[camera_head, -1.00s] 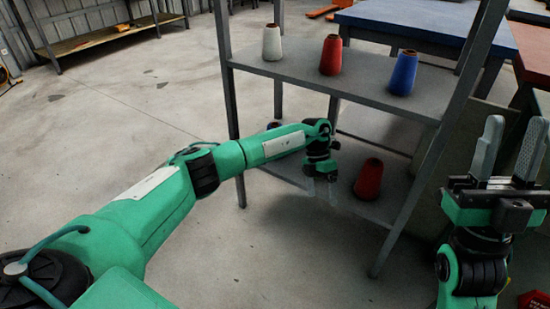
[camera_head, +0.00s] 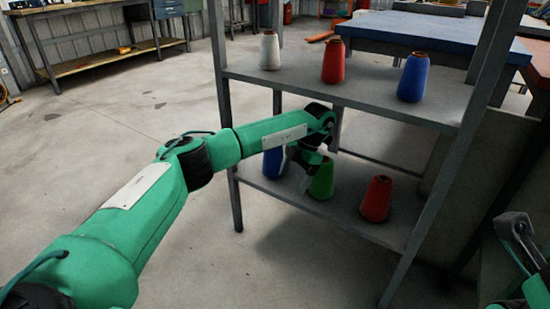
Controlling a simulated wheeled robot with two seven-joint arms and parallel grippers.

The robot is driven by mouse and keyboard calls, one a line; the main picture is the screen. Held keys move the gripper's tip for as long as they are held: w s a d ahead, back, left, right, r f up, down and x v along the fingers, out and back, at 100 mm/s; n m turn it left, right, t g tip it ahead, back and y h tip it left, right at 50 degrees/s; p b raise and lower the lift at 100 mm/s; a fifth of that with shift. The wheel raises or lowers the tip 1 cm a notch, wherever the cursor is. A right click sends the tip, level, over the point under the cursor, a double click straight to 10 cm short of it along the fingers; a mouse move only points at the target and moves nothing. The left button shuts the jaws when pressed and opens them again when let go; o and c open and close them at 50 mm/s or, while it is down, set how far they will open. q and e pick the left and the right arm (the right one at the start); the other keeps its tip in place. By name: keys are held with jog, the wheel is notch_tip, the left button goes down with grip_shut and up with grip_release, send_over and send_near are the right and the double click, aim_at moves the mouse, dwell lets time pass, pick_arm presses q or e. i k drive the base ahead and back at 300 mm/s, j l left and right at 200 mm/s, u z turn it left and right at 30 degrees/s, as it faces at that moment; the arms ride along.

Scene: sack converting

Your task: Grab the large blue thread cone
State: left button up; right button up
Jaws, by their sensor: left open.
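One blue thread cone (camera_head: 413,78) stands upright at the right of the upper shelf. Another blue cone (camera_head: 272,163) stands at the left of the lower shelf, partly hidden by my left gripper. I cannot tell surely which is larger. My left gripper (camera_head: 296,180) is open, reaching down into the lower level between this blue cone and a green cone (camera_head: 322,178). It is close to both cones; whether it touches either is unclear. My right gripper (camera_head: 516,226) shows only in part at the right edge, away from the cones.
A white cone (camera_head: 269,51) and a red cone (camera_head: 333,61) stand on the upper shelf (camera_head: 300,83). Another red cone (camera_head: 376,199) stands on the lower shelf (camera_head: 345,215). Metal posts frame the rack. A blue-topped table (camera_head: 430,32) is behind. The floor at left is clear.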

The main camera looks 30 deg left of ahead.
aim_at(273, 159)
jog(key=i+j, duration=0.2)
jog(key=i, duration=0.2)
jog(key=i+j, duration=0.2)
jog(key=i, duration=0.2)
